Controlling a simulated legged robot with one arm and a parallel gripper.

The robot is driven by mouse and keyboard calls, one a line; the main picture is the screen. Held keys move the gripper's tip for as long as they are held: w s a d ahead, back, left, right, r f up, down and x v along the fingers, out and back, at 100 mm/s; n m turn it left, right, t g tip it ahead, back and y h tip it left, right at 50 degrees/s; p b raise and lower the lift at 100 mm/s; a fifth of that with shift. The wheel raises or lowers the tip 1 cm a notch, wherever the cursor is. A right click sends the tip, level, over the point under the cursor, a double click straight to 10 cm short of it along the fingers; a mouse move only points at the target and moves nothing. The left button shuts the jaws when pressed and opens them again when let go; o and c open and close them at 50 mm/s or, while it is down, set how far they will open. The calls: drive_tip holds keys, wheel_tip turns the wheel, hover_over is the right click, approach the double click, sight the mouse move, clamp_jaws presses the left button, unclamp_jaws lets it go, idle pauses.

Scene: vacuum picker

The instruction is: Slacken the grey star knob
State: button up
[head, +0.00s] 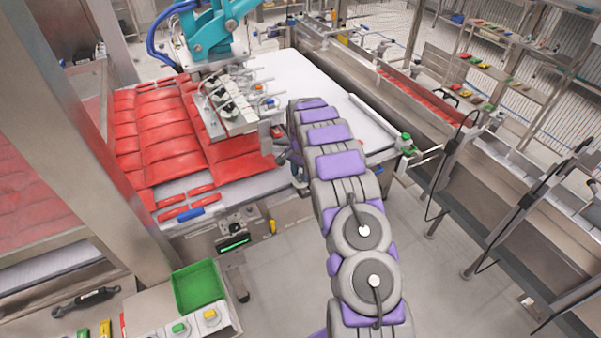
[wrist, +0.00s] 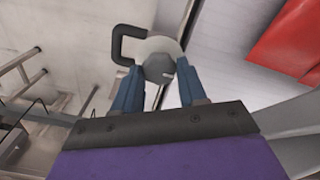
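The grey knob (wrist: 158,68) shows in the wrist view, with a pale round plate and a black loop-shaped handle (wrist: 127,44) behind it. My gripper (wrist: 161,66) has its two blue fingers on either side of the knob, their tips close against its sides. I cannot tell whether they press on it or leave a small gap. In the head view my purple and grey arm reaches to the edge of the machine table (head: 250,185). There the arm hides the knob, and my fingers are hard to make out.
A teal picker arm (head: 215,32) with a suction head (head: 232,105) stands over red packs (head: 165,130) on the table, left of my arm. A green bin (head: 200,287) is at lower left. A conveyor (head: 415,95) runs along the right. Grey floor is open below.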

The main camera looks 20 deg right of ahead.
drive_tip(key=c, duration=0.6)
drive_tip(key=shift+n, duration=0.3)
drive_tip(key=n+p, duration=0.1)
drive_tip(key=n, duration=0.4)
drive_tip(key=shift+p, duration=0.35)
drive_tip(key=n+p, duration=0.1)
drive_tip(key=n, duration=0.5)
drive_tip(key=shift+r, duration=0.1)
drive_tip(key=n, duration=0.6)
drive_tip(key=shift+w+p, duration=0.1)
drive_tip(key=shift+p, duration=0.2)
drive_tip(key=n, duration=0.6)
drive_tip(key=shift+p, duration=0.35)
drive_tip(key=shift+n, duration=0.3)
